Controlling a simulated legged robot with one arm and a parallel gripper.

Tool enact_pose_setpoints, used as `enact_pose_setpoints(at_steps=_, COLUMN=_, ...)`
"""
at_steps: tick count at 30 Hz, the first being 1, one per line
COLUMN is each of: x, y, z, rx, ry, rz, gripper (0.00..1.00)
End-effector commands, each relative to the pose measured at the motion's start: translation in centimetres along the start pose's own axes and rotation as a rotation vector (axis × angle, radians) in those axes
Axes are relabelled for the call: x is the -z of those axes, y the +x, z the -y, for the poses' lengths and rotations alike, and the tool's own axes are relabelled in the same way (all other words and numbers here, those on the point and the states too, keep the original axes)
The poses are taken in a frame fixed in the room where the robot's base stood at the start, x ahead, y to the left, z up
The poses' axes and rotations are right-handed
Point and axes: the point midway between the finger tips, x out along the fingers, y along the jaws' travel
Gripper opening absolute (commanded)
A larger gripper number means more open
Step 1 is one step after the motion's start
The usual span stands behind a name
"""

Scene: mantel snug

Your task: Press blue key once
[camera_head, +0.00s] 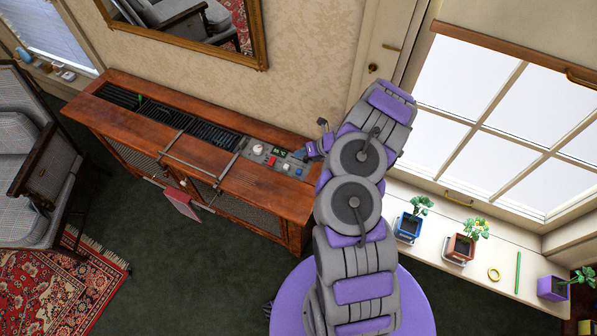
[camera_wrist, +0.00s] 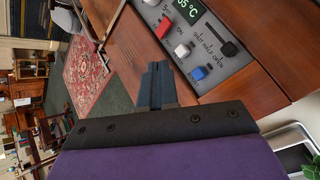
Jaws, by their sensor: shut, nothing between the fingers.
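The blue key (camera_wrist: 198,74) is a small raised block on the grey control panel (camera_wrist: 217,66) in the wrist view, last in a row after a white key (camera_wrist: 182,51) and a red key (camera_wrist: 163,27). In the head view, the blue key (camera_head: 298,172) is small, near the right end of the panel (camera_head: 258,158). My gripper (camera_wrist: 158,69) is shut and empty. Its tips appear just left of the blue key in the wrist view, with a gap between them in the picture; their height above the cabinet is unclear. In the head view, my gripper (camera_head: 301,153) is close beside the panel's right end.
A green display (camera_wrist: 189,9) and a black slider (camera_wrist: 228,48) share the panel. The panel sits in a wooden cabinet (camera_head: 235,187) with a dark grille (camera_head: 165,112). Potted plants (camera_head: 410,224) stand on the windowsill at right.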

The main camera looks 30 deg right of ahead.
Motion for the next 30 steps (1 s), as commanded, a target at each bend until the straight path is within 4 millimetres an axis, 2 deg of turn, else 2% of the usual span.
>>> enact_pose_setpoints(at_steps=18, x=3.9, y=5.3, z=3.7, rx=0.000, ry=0.000, rz=-0.003, gripper=0.00)
enact_pose_setpoints(at_steps=30, x=4.2, y=5.8, z=4.0, rx=-0.001, ry=-0.001, rz=-0.001, gripper=0.00)
